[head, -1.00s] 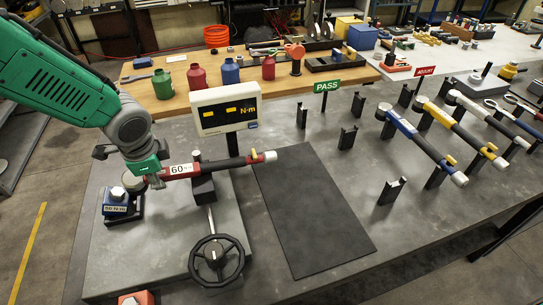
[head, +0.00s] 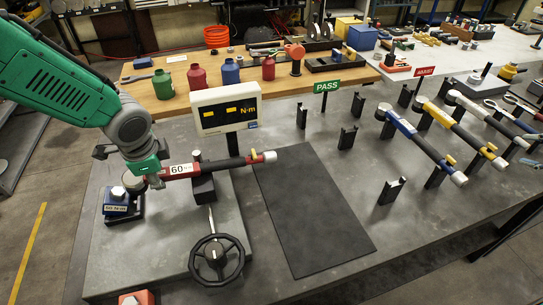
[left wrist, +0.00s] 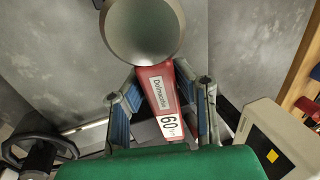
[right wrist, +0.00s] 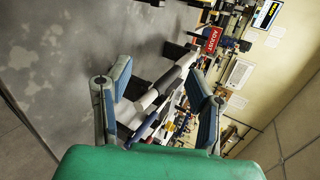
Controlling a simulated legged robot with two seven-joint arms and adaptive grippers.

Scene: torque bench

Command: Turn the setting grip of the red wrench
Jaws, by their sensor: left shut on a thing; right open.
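The red wrench (head: 180,171) with its "60" label lies level on the bench fixture, and its black handle rests on a dark support block.
A display reading "N-m" (head: 226,110) stands behind the wrench. A handwheel (head: 217,259) is in front of it. A bare dark mat (head: 312,210) lies to its right. Blue, yellow and white wrenches (head: 424,145) rest on stands farther right.

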